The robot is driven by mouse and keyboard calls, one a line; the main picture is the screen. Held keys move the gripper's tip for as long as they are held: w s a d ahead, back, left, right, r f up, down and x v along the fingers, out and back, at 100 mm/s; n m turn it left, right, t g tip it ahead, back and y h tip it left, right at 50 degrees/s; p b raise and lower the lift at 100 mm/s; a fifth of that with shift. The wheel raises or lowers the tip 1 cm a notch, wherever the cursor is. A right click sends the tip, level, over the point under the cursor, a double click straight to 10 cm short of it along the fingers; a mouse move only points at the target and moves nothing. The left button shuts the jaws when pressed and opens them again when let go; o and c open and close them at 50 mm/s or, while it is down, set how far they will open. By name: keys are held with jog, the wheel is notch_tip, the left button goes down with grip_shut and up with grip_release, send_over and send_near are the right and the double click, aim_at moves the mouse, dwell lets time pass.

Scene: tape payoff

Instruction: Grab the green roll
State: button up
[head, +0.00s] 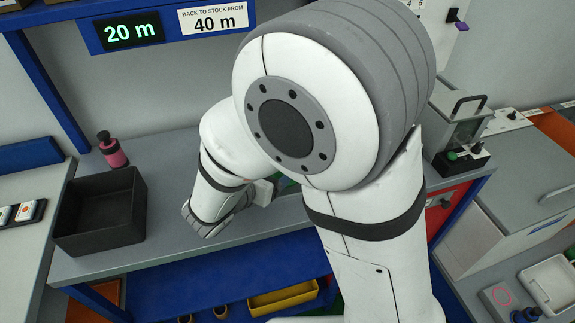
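A small patch of green (286,185) shows on the bench just behind my arm. It may be part of the green roll, but most of it is hidden and I cannot tell its shape. My arm fills the middle of the head view and bends down to the bench. Only a small pale piece at its end, probably part of my gripper (263,191), shows beside the green patch. The fingers are hidden, so I cannot see whether they are open or hold anything.
A black open bin (100,240) and a pink bottle-like item (112,150) stand on the bench (165,180) at left. A display (131,31) reads 20 m; a sign (213,18) says back to stock from 40 m.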

jog(key=x, duration=0.7)
jog(key=shift+d, duration=0.15)
jog(key=c, duration=1.1)
